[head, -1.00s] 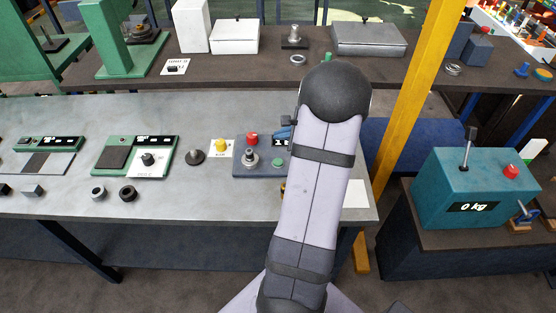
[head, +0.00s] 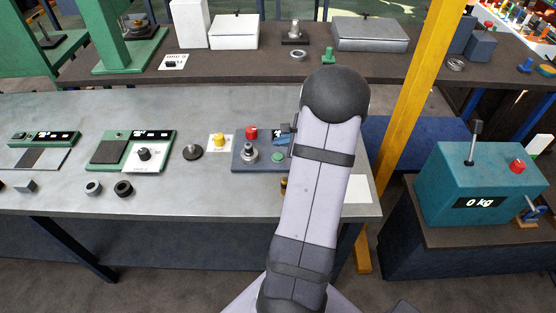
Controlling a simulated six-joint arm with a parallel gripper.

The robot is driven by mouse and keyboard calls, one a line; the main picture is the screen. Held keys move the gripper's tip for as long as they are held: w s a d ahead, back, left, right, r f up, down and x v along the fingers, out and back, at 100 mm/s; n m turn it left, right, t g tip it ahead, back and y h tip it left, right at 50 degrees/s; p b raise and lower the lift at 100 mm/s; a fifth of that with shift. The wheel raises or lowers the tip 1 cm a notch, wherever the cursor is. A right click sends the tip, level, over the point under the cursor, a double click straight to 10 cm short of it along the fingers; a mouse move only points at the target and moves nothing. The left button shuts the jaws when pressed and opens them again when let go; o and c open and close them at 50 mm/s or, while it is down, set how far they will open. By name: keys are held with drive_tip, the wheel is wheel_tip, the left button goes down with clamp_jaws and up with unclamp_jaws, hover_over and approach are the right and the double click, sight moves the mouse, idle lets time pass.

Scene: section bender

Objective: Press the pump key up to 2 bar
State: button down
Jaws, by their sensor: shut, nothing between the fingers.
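A blue-grey control box (head: 240,160) lies on the grey bench, left of my arm. My gripper (head: 282,134) shows only in part, as a blue and black end left of my arm's dark rounded joint. It is shut and empty, over the back right of the box. It covers most of the box's small display, so no pressure reading is legible. Whether it touches the box is unclear.
A yellow button on a white card (head: 220,140) and a dark round knob (head: 193,152) stand left of the box. Green-framed instruments (head: 131,151) are further left. A yellow post (head: 412,95) and a teal box (head: 480,190) reading 0 kg are at right.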

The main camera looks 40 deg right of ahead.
sight(281, 158)
drive_tip(key=shift+f+b, duration=1.35)
drive_tip(key=shift+f, duration=0.25)
drive_tip(key=shift+f+b, duration=0.9)
drive_tip(key=shift+b, duration=0.2)
idle(1.6)
drive_tip(key=shift+r, duration=0.15)
drive_tip(key=shift+r+p, duration=0.55)
drive_tip(key=shift+r, duration=0.2)
drive_tip(key=shift+r, duration=0.1)
drive_tip(key=shift+r+p, duration=1.9)
drive_tip(key=shift+r, duration=0.55)
drive_tip(key=shift+f, duration=0.1)
